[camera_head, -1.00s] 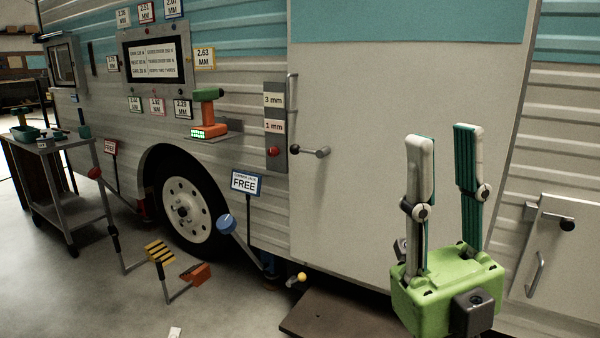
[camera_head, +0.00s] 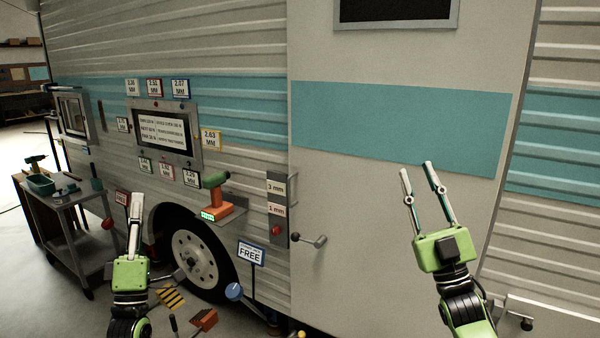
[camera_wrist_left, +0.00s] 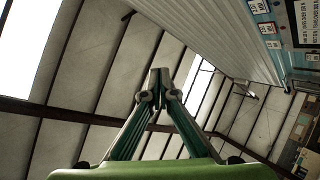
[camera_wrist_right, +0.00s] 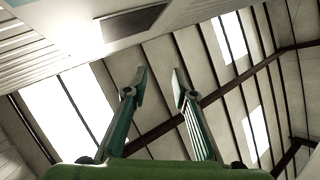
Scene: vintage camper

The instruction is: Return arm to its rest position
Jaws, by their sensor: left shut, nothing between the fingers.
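My left gripper (camera_head: 136,200) is upright at the lower left of the head view, in front of the camper's wheel area. Its fingers are together with nothing between them; they also meet in the left wrist view (camera_wrist_left: 160,75). My right gripper (camera_head: 416,170) is upright in front of the camper door (camera_head: 370,200), fingers apart and empty. The right wrist view also shows its two fingertips apart (camera_wrist_right: 160,75). Both wrist views look up at the roof.
The camper wall (camera_head: 230,60) fills the background. A grey cart (camera_head: 75,205) with a green bin stands at the left. An orange and green drill-like tool (camera_head: 215,198) sits on a small wall shelf. A blue-bordered FREE sign (camera_head: 250,253) and a wheel (camera_head: 195,255) are low down.

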